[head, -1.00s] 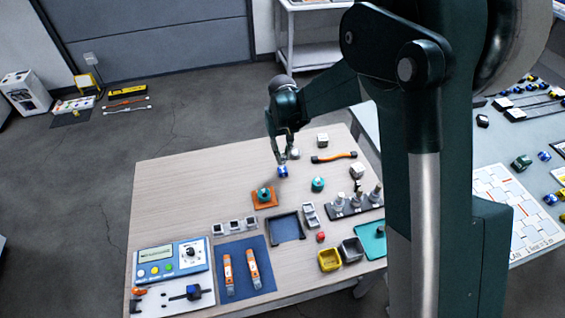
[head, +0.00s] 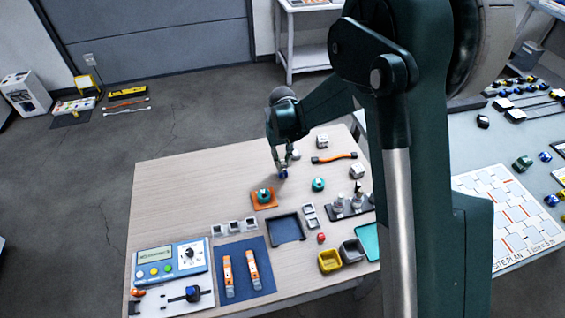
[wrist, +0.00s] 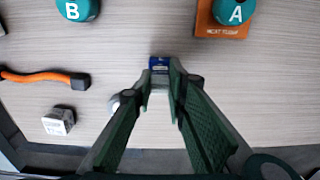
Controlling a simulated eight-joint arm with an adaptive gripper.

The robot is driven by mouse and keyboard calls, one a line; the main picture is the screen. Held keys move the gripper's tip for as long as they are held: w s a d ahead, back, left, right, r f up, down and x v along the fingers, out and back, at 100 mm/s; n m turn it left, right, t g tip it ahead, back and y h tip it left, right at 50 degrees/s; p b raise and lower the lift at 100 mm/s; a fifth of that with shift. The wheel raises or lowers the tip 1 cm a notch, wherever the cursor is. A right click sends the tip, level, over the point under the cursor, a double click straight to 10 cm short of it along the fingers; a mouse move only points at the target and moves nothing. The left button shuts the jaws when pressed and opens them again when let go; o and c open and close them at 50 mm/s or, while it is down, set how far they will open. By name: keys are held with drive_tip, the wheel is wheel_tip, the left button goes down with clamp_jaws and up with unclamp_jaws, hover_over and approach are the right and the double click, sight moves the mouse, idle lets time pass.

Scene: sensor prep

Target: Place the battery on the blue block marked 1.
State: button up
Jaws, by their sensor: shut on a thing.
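My gripper (head: 283,164) is low over the table, with its fingertips at a small blue block (head: 284,174). In the wrist view the fingers of my gripper (wrist: 161,78) are close together. They are shut on a small greyish thing between the tips, which I take to be the battery; the fingers hide most of it. The blue block (wrist: 159,62) shows just beyond the tips, with a pale patch. Its mark is too small to read. I cannot tell whether the held thing touches the block.
A teal knob marked A on an orange plate (wrist: 210,28) and a teal knob marked B (wrist: 77,8) stand nearby. An orange cable (wrist: 45,77) and a white cube (wrist: 59,121) lie to the left in the wrist view. The table's left side (head: 170,190) is clear.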

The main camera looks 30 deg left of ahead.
sight(282, 161)
drive_tip(key=shift+f, duration=0.1)
drive_tip(key=o, duration=0.9)
wheel_tip(282, 161, up, 12)
drive_tip(key=shift+r+p, duration=0.15)
drive_tip(key=shift+p, duration=0.6)
idle(0.4)
